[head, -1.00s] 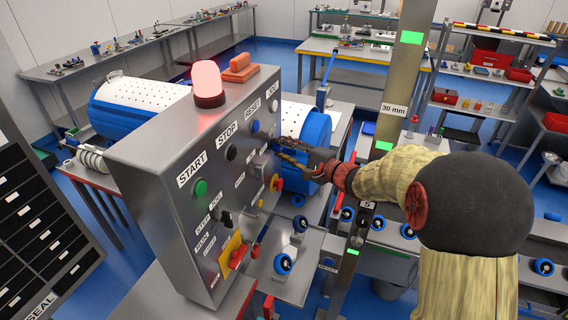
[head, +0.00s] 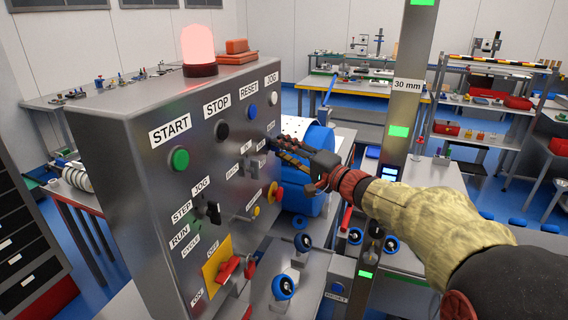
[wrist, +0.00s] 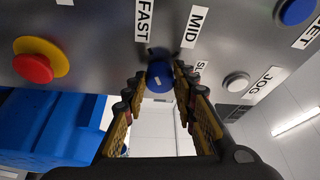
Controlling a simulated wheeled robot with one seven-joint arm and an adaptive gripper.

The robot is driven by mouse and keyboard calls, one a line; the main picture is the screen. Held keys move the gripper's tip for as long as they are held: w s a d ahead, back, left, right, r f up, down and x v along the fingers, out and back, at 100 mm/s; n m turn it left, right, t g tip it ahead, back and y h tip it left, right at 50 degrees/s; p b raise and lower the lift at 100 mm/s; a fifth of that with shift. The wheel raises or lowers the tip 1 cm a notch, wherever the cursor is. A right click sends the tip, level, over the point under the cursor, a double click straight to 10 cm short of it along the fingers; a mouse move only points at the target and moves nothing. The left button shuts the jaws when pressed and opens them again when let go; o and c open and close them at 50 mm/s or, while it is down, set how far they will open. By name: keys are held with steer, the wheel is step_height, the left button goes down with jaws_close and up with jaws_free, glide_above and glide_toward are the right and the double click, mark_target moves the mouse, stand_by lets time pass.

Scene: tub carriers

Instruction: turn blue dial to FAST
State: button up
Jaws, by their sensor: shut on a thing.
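The blue dial (wrist: 160,76) sits on the grey control panel in the wrist view, between the two fingers of my gripper (wrist: 159,82). The gripper is shut on it. The FAST label (wrist: 144,18) is above and slightly left of the dial, and the MID label (wrist: 194,26) is above right. A third label, partly covered by a finger, starts with S (wrist: 199,68). A small pale mark shows on the dial face, but I cannot tell which label it points to. In the head view my gripper (head: 274,145) is at the panel's right part and hides the dial.
The panel (head: 120,130) also carries a green START button (head: 179,159), a black STOP button (head: 221,130), a blue RESET button (head: 251,112) and a white JOG button (wrist: 236,82). A red knob on yellow (wrist: 33,67) is nearby. A grey post (head: 406,90) stands right of the panel.

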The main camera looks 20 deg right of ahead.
steer(key=shift+f+n+b, duration=0.25)
steer(key=shift+n+b, duration=0.25)
steer(key=shift+b, duration=0.5)
steer(key=o, duration=1.1)
steer(key=shift+r, duration=0.1)
steer(key=shift+o, duration=0.3)
steer(key=v, duration=1.2)
